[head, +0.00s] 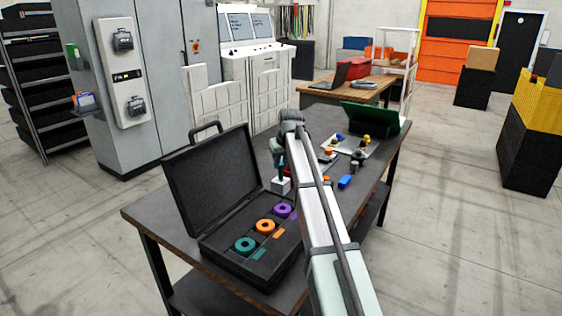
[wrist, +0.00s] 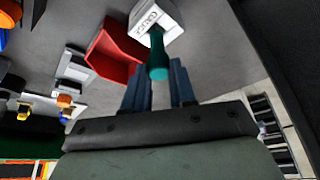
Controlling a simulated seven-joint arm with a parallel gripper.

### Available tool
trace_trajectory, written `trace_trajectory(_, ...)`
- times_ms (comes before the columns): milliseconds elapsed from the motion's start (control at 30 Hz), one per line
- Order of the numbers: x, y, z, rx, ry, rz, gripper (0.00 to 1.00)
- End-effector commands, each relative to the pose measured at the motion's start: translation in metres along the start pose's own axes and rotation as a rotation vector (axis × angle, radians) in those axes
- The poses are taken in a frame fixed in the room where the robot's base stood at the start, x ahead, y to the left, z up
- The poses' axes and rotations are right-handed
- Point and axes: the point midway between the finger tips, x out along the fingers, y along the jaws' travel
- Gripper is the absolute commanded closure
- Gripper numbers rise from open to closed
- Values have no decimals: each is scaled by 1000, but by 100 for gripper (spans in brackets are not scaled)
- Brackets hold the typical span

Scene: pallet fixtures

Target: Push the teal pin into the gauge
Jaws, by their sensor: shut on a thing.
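The teal pin (wrist: 158,62) stands between the two blue fingers of my gripper (wrist: 159,74) in the wrist view. My gripper is shut on it. The pin's far end overlaps the top of the gauge (wrist: 166,20), a white block with dark lettering. How deep the pin sits in it, if at all, I cannot tell. In the head view the gauge (head: 281,185) stands on the table just right of the open case, with the teal pin (head: 281,172) right above it. My arm hides part of the area to the right.
The open black case (head: 213,245) holds teal, orange and purple rings. A red block or bin (wrist: 113,50) lies close beside the gauge in the wrist view. A blue block (head: 345,182) and a tray (head: 367,147) with small parts are on the right side of the table.

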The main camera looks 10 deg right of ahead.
Motion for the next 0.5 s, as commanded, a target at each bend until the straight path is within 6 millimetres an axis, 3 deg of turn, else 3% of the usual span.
trace_trajectory(500,8,0,3,0,0,0,100)
